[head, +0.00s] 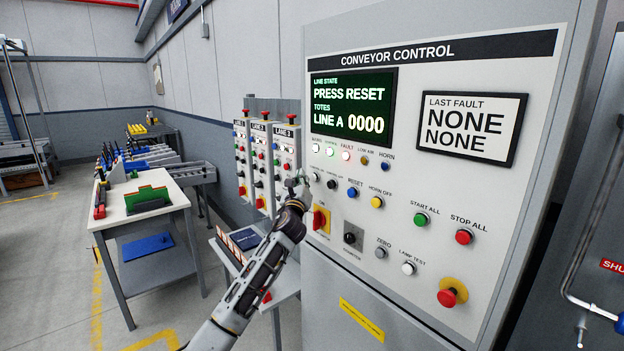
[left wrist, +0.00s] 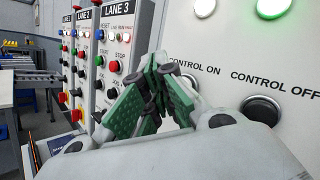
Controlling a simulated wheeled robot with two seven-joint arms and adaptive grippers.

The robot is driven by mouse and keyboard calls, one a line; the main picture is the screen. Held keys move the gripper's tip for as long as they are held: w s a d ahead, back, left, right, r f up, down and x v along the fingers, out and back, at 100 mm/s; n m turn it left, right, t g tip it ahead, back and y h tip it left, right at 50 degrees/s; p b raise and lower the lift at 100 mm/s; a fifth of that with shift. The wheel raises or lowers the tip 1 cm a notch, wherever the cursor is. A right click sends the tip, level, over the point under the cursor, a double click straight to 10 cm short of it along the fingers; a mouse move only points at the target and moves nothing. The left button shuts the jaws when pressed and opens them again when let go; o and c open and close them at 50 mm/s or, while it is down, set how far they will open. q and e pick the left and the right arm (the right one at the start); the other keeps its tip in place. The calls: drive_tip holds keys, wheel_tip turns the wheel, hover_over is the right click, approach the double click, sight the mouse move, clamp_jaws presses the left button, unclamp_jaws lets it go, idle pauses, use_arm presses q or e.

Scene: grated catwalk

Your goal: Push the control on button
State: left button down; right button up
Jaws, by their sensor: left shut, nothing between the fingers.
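The conveyor control panel (head: 400,200) stands at the right in the head view. The control on button (head: 315,177) is a small pale button at its left edge, with the black control off button (head: 332,184) to its right. In the left wrist view the CONTROL ON label (left wrist: 198,70) is clear, but its button is mostly hidden behind my fingers; the control off button (left wrist: 260,110) shows. My left gripper (head: 300,184) is shut and empty, its tips close beside the control on button; I cannot tell whether they touch. My right gripper is not in view.
The green screen (head: 350,108) reads PRESS RESET. A blue reset button (head: 352,192) and a red-yellow switch (head: 320,219) are close by. Lane panels (head: 265,150) stand left of the cabinet. A small shelf (head: 250,245) lies below my arm; a worktable (head: 145,200) is further left.

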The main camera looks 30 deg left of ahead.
use_arm(q)
drive_tip(key=shift+s, duration=0.1)
drive_tip(key=shift+s+a+p, duration=0.3)
drive_tip(key=shift+s, duration=0.45)
drive_tip(key=shift+s+a+p, duration=0.35)
drive_tip(key=shift+s, duration=0.4)
drive_tip(key=shift+s+a+p, duration=0.3)
drive_tip(key=shift+s, duration=0.45)
drive_tip(key=shift+n, duration=0.3)
